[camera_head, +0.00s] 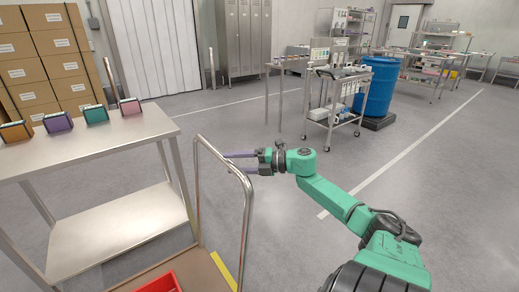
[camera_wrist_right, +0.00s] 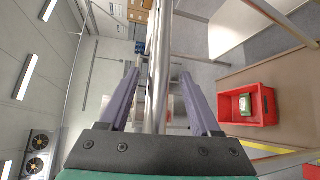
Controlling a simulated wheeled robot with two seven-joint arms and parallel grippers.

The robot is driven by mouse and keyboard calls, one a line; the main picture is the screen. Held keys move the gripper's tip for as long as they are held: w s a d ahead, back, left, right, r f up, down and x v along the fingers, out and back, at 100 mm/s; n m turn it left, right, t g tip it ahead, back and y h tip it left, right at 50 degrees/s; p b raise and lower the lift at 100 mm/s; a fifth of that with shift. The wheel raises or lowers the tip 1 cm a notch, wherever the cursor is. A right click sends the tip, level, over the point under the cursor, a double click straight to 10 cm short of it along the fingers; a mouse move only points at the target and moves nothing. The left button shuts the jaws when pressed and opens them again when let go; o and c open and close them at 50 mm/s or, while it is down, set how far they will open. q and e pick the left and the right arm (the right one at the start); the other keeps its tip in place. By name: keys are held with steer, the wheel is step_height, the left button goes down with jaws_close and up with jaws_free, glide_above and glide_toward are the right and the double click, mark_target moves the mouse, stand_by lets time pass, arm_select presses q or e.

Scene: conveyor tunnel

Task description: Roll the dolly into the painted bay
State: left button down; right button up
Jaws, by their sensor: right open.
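The dolly has a brown deck with a yellow edge strip (camera_head: 223,270) at the bottom of the head view. Its bent metal push handle (camera_head: 247,215) rises from the deck. My right gripper (camera_head: 236,163) is at the handle's right post, jaws open, with its purple fingers reaching to the post. In the right wrist view the handle's metal tube (camera_wrist_right: 157,75) runs between the two open fingers (camera_wrist_right: 158,95). Whether a finger touches it I cannot tell. White painted lines (camera_head: 405,150) cross the floor at right, but no closed bay outline is clear. My left gripper is out of view.
A red crate (camera_head: 160,283) sits on the deck, with a green item (camera_wrist_right: 245,104) inside. A steel table (camera_head: 85,150) stands close at left. A wheeled cart (camera_head: 335,110) and a blue barrel (camera_head: 379,85) stand behind. Floor between is open.

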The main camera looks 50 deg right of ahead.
steer(key=v, duration=1.2)
steer(key=shift+f, duration=0.1)
